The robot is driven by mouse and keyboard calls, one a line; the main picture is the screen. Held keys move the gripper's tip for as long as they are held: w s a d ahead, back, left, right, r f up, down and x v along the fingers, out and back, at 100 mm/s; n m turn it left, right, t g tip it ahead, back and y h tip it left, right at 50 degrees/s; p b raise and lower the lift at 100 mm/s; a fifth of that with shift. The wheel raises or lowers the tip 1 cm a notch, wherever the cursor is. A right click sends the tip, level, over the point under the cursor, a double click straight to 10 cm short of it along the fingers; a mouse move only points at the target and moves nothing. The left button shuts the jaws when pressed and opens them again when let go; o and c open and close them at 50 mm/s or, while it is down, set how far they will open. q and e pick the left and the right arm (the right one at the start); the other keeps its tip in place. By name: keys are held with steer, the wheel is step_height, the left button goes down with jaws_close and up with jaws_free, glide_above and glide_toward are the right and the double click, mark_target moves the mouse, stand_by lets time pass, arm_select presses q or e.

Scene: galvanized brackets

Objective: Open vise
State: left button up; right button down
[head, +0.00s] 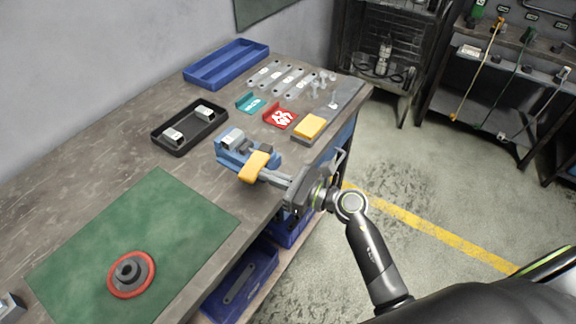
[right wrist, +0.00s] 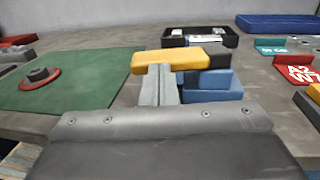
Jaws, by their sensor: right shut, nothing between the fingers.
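The blue vise (head: 228,158) stands near the bench's right edge, with a grey metal piece (head: 233,139) at its top. In the right wrist view the shut fingers (right wrist: 158,84) reach to the near side of the yellow handle (right wrist: 175,59), with the blue vise body (right wrist: 213,92) behind and to the right. My left gripper does not show.
A black tray (head: 158,140) with small parts stands behind the vise. A green mat (head: 120,240) with a red-rimmed round part (head: 131,274) lies at the front left.

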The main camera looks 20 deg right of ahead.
steer(key=shift+a+m+t+h, duration=0.3)
steer(key=shift+a+h, duration=0.05)
steer(key=shift+h, duration=0.05)
steer(key=shift+w+a, duration=0.2)
steer(key=shift+a, duration=0.2)
